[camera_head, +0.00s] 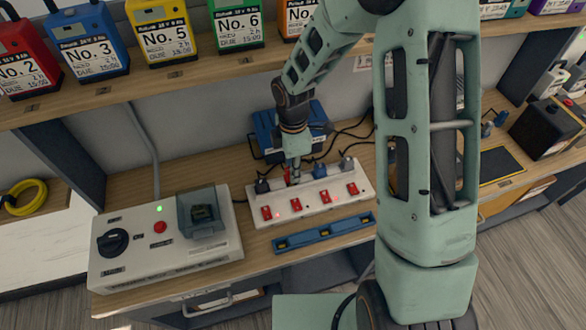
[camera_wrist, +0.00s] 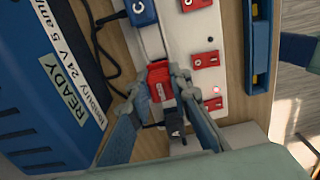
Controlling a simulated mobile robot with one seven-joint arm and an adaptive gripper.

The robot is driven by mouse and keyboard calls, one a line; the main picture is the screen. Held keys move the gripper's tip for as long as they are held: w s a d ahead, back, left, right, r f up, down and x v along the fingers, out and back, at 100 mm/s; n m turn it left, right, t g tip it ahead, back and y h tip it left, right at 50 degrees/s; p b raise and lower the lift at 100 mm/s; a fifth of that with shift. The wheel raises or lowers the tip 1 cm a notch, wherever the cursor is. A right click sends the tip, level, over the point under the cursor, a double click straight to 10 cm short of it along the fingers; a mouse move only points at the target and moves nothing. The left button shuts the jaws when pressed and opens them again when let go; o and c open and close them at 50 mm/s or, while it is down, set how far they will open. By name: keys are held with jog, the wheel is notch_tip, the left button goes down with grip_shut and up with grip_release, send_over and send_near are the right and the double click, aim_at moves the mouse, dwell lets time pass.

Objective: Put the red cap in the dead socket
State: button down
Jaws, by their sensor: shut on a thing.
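My gripper (camera_head: 292,176) points down over the back row of the white power strip (camera_head: 310,201). In the wrist view its fingers (camera_wrist: 158,88) are shut on the red cap (camera_wrist: 159,73), one on each side. The cap is at the strip's socket row, between a blue plug (camera_wrist: 141,12) and a black plug (camera_wrist: 173,120). The fingers and cap hide the socket beneath; I cannot tell whether the cap is seated. The strip has several red switches (camera_wrist: 206,59), and a small red light (camera_wrist: 218,88) glows beside one.
A blue battery charger (camera_head: 268,132) stands behind the strip with cables around it. A blue rail (camera_head: 323,233) lies in front. A grey control box (camera_head: 166,240) stands at left. Numbered battery packs (camera_head: 90,45) line the shelf above. My arm covers the bench right of the strip.

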jog(key=shift+f+b, duration=0.75)
jog(key=shift+f, duration=0.2)
dwell(0.3)
jog(key=c, duration=1.7)
grip_release()
notch_tip(320, 180, up, 12)
jog(key=shift+r, duration=0.1)
